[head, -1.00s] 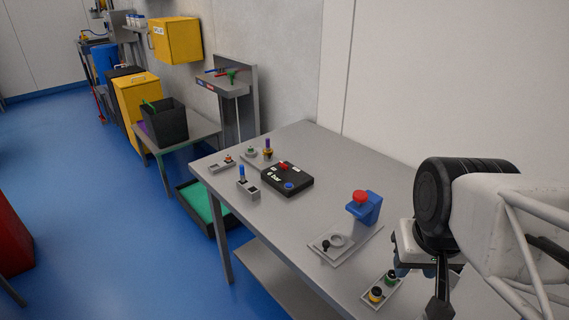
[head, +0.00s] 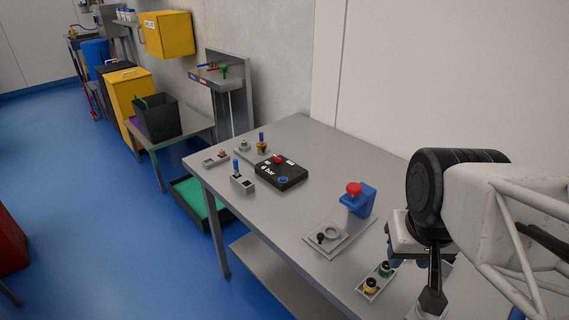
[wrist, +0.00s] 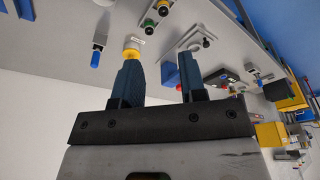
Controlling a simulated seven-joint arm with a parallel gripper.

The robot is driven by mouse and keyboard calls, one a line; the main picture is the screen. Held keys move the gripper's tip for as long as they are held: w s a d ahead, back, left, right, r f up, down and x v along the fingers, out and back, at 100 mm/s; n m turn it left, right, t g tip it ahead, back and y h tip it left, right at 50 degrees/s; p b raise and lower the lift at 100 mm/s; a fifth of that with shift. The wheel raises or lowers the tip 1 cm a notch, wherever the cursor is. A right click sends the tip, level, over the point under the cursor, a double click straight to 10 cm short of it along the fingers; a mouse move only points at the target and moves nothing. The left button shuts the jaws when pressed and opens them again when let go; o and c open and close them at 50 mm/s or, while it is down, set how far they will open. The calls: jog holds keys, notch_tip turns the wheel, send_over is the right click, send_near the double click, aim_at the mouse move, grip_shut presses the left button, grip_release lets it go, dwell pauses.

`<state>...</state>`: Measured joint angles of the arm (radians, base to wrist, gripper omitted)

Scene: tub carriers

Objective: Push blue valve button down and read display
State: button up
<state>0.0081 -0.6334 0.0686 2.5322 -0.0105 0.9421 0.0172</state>
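The black box (head: 282,174) lies on the grey table (head: 300,220), with white "bar" lettering on its top. A blue button (head: 283,180) sits at its front and a red part (head: 278,160) at its back. The lettering is too small to read as a value. The box also shows partly in the wrist view (wrist: 216,76), behind a finger. My gripper (wrist: 160,62) is open and empty, its two dark blue fingers apart. In the head view it is at the right, mostly hidden by my arm, well away from the box.
A blue stand with a red button (head: 354,188) and a grey plate with a ring (head: 325,240) stand between box and arm. A blue-topped holder (head: 242,184) is left of the box. A wall borders the table behind.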

jog(key=shift+w, duration=0.1)
jog(key=c, duration=0.6)
jog(key=shift+w+r, duration=0.15)
jog(key=shift+w, duration=0.05)
grip_shut()
jog(key=w+a+r+m+g, duration=0.15)
jog(key=w+a, duration=0.25)
jog(key=w, duration=1)
jog(key=w+a+r+m, duration=0.25)
jog(key=w+a, duration=0.25)
jog(key=w, duration=0.9)
jog(key=w+a+f+m, duration=0.1)
jog(key=w+a+f, duration=0.3)
jog(key=w, duration=0.3)
jog(key=w+a+f+m+g, duration=0.1)
jog(key=w+a+f+m, duration=0.1)
jog(key=w+a, duration=0.3)
jog(key=w+a+f+m, duration=0.1)
jog(key=w+a+f, duration=0.4)
jog(key=w, duration=0.6)
jog(key=shift+f+m, duration=0.35)
jog(key=shift+m, duration=0.05)
jog(key=shift+g, duration=0.25)
